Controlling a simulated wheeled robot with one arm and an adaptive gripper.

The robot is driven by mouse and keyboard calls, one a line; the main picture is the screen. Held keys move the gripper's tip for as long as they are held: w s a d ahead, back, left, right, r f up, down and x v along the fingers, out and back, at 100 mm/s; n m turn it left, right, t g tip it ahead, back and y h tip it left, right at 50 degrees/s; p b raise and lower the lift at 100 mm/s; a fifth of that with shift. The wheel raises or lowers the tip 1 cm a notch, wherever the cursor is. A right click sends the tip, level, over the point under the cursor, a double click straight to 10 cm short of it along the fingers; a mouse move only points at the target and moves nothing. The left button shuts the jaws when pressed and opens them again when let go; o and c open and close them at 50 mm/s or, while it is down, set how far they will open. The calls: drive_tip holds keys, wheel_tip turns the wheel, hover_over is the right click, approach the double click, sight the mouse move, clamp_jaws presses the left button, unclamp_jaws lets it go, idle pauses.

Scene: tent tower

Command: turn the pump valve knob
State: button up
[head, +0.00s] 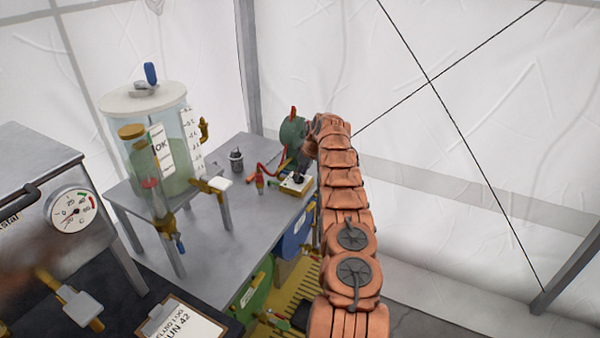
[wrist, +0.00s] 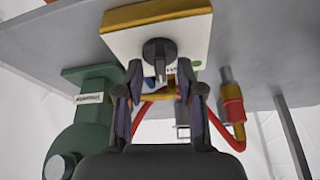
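The pump valve knob (wrist: 158,50) is a dark round knob with a bar-shaped grip on the face of a cream and yellow box (wrist: 120,42). In the wrist view, my gripper (wrist: 160,70) is open, with one finger on each side of the knob's grip. Gaps show between the fingers and the knob, and I cannot tell whether the fingertips reach past its front. In the head view, the small box (head: 290,189) sits at the right end of the grey table. My arm bends down over that end and the gripper is mostly hidden there.
A green pump body (wrist: 92,100) stands beside the box. A red hose (wrist: 215,125) and a brass fitting with a red band (wrist: 232,105) are on the other side. A glass tank (head: 185,130) stands on the grey table (head: 225,245), left of my arm.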

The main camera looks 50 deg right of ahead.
drive_tip(key=shift+w+f, duration=0.1)
drive_tip(key=shift+f, duration=0.15)
drive_tip(key=shift+c, duration=0.4)
clamp_jaws()
